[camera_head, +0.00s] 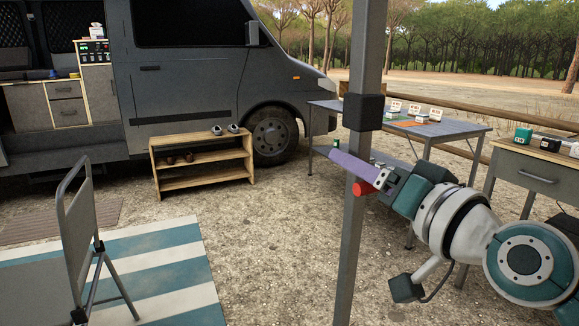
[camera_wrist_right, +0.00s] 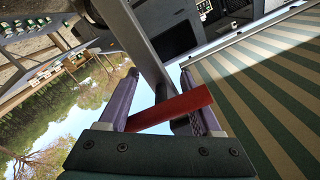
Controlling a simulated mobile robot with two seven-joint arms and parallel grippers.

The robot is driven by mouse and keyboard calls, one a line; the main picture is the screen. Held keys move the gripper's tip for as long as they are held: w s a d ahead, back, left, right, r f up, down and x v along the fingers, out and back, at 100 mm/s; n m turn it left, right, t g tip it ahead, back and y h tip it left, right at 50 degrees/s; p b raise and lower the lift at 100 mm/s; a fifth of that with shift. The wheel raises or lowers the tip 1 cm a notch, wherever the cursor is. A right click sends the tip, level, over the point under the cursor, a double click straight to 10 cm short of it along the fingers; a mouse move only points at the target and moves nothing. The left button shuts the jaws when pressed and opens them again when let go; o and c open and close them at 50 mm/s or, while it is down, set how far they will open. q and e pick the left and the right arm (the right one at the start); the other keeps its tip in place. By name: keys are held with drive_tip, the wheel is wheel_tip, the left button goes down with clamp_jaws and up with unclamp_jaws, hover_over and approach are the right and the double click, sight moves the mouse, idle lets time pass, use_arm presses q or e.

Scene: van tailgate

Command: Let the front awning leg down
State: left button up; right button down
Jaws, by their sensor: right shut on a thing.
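The front awning leg (camera_head: 351,230) is a grey upright post with a dark collar (camera_head: 364,112). It stands in the middle of the head view. A red lever (camera_head: 363,188) sits on the leg below the collar. My right gripper (camera_head: 352,166), with purple fingers, reaches the leg from the right. In the right wrist view, the red lever (camera_wrist_right: 172,109) crosses between the two fingers (camera_wrist_right: 160,85) of the gripper, which is shut on it. The grey leg (camera_wrist_right: 148,55) passes between the fingers there too. The leg's foot is out of frame. My left gripper is not in view.
A grey van (camera_head: 190,75) stands behind, with a wooden shelf (camera_head: 200,158) beside it. A folding chair (camera_head: 78,225) is on a striped mat (camera_head: 160,262) at left. A grey table (camera_head: 455,128) and a drawer cabinet (camera_head: 530,172) stand right. Gravel between mat and leg is clear.

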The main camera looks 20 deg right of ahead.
sight(356, 246)
wheel_tip(356, 246, down, 12)
drive_tip(key=b, duration=1)
drive_tip(key=shift+f, duration=0.1)
drive_tip(key=shift+c, duration=1)
unclamp_jaws()
drive_tip(key=shift+s, duration=0.1)
drive_tip(key=shift+s+d+p, duration=0.1)
drive_tip(key=shift+s+p, duration=0.2)
drive_tip(key=shift+s, duration=0.05)
drive_tip(key=s+d+p, duration=0.1)
drive_tip(key=s, duration=0.8)
drive_tip(key=shift+d+p, duration=0.15)
drive_tip(key=shift+p, duration=0.25)
